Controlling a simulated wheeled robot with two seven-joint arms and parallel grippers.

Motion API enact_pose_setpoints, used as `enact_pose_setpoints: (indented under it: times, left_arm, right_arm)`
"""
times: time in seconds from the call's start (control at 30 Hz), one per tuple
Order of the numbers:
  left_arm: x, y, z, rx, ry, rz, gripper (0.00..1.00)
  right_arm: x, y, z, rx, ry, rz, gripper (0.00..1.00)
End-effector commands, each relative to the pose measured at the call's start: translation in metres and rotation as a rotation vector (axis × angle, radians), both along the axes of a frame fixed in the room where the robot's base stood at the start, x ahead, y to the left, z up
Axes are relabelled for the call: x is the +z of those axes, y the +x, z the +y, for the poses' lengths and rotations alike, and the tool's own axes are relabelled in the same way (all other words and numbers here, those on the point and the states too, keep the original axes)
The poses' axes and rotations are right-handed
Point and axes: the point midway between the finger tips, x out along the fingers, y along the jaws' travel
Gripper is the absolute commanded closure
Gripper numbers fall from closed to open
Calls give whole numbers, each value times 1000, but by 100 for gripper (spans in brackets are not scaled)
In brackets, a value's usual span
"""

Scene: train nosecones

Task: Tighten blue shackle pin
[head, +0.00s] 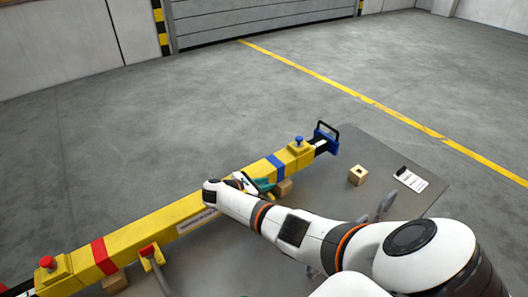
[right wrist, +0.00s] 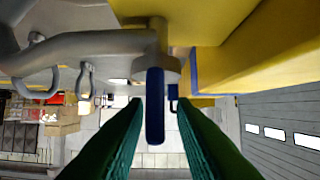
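The blue shackle pin (right wrist: 155,105) shows in the right wrist view as an upright blue bar at the end of a grey metal shackle (right wrist: 100,45) beside the yellow beam. My right gripper (right wrist: 159,103) has its dark green fingers on either side of the blue bar, with a visible gap on both sides. It is open around the bar. In the head view, my right gripper (head: 262,187) is at the near side of the yellow beam (head: 165,220), left of the blue band (head: 277,166). The pin is hidden there.
A wooden block (head: 357,176) and a white label sheet (head: 411,180) lie on the grey table (head: 345,150). Loose grey shackles (head: 384,207) lie near my arm.

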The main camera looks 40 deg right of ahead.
Motion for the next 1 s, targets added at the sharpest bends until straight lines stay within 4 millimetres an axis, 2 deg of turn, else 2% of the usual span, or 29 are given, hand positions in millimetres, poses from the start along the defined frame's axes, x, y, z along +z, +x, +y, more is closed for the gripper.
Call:
enact_pose_setpoints:
  times: [0.3, 0.43, 0.8, 1.0]
  left_arm:
    - [0, 0, 0, 0, 0, 0, 71]
    - [-2, 0, 0, 0, 0, 0, 71]
    - [-13, 0, 0, 0, 0, 0, 71]
    - [-18, 0, 0, 0, 0, 0, 71]
  right_arm:
    - [-3, -1, 2, 2, 5, 4, 71]
    - [0, 1, 12, 5, 6, 3, 71]
    - [28, 10, 80, 4, 6, 0, 71]
    - [39, 13, 105, 2, 4, 2, 71]
